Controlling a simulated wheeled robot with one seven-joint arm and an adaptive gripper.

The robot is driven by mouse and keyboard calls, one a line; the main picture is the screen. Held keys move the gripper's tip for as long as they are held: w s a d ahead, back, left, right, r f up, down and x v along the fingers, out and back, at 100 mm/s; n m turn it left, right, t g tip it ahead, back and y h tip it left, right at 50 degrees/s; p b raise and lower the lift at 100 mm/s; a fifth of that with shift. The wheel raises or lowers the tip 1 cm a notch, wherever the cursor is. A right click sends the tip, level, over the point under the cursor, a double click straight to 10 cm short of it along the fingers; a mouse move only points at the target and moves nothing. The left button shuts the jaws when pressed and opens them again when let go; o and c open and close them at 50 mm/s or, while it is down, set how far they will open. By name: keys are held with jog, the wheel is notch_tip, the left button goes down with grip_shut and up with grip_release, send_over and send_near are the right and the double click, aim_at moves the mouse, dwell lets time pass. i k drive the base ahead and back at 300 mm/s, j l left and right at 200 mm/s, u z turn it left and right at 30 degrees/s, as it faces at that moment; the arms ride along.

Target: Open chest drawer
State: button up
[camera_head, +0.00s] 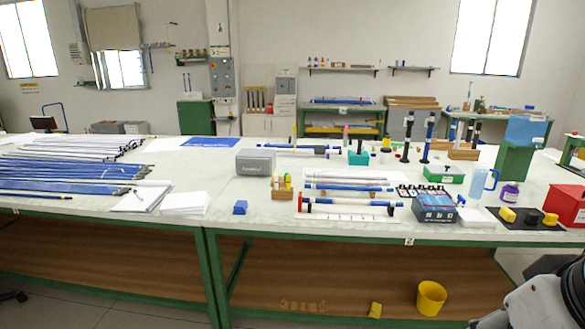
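A white chest-like cabinet (284,108) stands against the back wall, beyond the long workbench. Its front looks closed, but it is too small to make out the drawers clearly. I cannot tell which of these is the chest. Part of my arm shows at the bottom right corner, on the near side of the bench. My gripper's fingers are not in view.
The long workbench (225,222) spans the view between me and the back wall. Blue rods (65,172) cover its left; tools, boxes and bottles crowd its right. A yellow bucket (431,298) stands below it. Grey floor (90,312) shows at front left.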

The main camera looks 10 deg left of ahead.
aim_at(244, 166)
jog(key=i+j+u, duration=0.25)
jog(key=i+u, duration=0.15)
jog(key=i, duration=0.4)
jog(key=i+u, duration=0.35)
jog(key=i, duration=0.5)
jog(key=i+l+u, duration=0.2)
jog(key=i+u, duration=0.2)
jog(key=i, duration=0.45)
